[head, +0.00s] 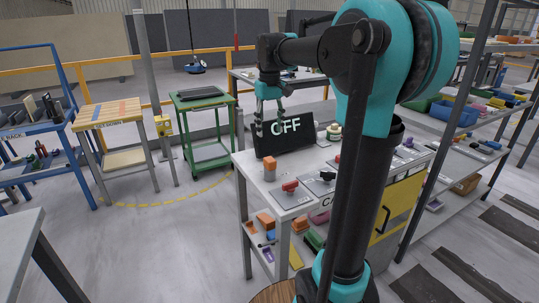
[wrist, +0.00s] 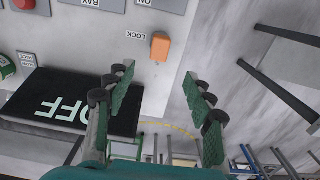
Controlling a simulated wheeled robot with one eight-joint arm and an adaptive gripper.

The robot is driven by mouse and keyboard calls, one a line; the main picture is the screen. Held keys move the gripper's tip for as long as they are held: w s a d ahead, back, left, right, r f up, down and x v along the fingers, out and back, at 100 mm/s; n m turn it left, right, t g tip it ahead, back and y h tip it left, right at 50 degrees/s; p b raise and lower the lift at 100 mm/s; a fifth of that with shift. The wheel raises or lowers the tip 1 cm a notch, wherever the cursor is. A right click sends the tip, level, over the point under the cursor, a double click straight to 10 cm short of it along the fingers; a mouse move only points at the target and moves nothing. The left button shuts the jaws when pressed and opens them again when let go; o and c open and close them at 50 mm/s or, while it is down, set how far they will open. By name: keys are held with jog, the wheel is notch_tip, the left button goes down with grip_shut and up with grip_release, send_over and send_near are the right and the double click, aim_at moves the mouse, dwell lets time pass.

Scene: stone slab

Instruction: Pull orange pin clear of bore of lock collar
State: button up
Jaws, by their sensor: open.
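The orange pin (head: 270,168) shows as an upright orange block near the left edge of the white worktop. In the wrist view the orange pin (wrist: 160,46) stands next to the printed word LOCK. I cannot make out the lock collar or its bore apart from the orange part. My gripper (head: 271,128) is above the worktop, in front of the black OFF sign in the picture. In the wrist view my gripper (wrist: 157,80) has its two green-padded fingers wide apart with nothing between them. The orange part lies beyond the fingertips, apart from them.
The black OFF sign (head: 285,139) stands close by and shows beside the left finger in the wrist view (wrist: 75,100). A red-handled part (head: 290,186) and a black part (head: 327,177) sit on plates nearby. A green cart (head: 203,120) stands behind.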

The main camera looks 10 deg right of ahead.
aim_at(270, 159)
notch_tip(270, 159, down, 13)
jog(key=shift+f, duration=0.1)
dwell(0.4)
grip_shut()
